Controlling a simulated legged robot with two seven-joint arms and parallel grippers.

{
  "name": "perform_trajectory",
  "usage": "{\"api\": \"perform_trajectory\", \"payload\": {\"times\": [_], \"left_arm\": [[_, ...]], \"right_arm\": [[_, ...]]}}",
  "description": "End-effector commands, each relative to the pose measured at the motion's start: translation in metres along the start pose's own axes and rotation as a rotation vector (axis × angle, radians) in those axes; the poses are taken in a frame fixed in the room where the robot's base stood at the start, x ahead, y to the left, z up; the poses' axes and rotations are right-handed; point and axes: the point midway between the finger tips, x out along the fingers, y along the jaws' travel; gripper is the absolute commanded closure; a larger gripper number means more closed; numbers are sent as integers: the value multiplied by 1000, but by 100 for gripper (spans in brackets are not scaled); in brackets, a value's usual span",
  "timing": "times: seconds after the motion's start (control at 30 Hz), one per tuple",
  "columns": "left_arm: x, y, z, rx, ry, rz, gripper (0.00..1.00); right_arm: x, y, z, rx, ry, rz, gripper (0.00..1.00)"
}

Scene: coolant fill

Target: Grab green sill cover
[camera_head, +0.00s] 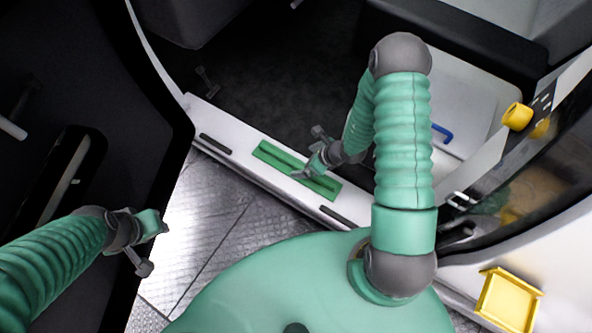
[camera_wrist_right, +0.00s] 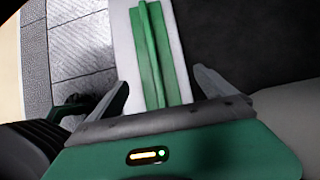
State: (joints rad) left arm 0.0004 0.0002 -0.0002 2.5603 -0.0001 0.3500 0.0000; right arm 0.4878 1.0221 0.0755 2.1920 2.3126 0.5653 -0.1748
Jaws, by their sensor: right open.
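The green sill cover (camera_head: 270,154) is a flat green strip with a raised lengthwise rib. It lies on the white door sill in the head view, and my right gripper hides part of it. In the right wrist view the green sill cover (camera_wrist_right: 153,55) runs up the picture between the fingers. My right gripper (camera_head: 304,174) is over the cover. In the right wrist view the right gripper (camera_wrist_right: 160,88) is open, with one finger on each side of the rib; I cannot tell whether it touches. My left gripper (camera_head: 148,245) is at the lower left, away from the cover, and its jaw state is unclear.
The white sill (camera_head: 228,143) has dark slots on both sides of the cover. A dark door panel (camera_head: 120,110) stands at the left. A yellow tray (camera_head: 508,300) is at the lower right and a yellow cap (camera_head: 517,116) at the upper right. Grey tiled floor (camera_head: 205,215) lies before the sill.

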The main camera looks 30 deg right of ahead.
Motion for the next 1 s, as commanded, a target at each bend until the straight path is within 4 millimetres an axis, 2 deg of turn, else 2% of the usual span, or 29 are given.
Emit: {"api": "perform_trajectory", "payload": {"times": [0.03,0.17,0.4,0.7,1.0], "left_arm": [[5,0,1,1,0,0,64],[10,0,2,1,1,0,64],[31,0,7,0,0,0,64],[30,0,7,1,1,0,64],[30,0,7,1,1,0,64]], "right_arm": [[10,1,-2,0,0,1,6],[21,2,-1,-2,0,0,6],[63,9,-6,-3,1,-2,6],[67,8,-4,-2,0,-1,8],[67,9,-4,-2,1,1,47]]}}
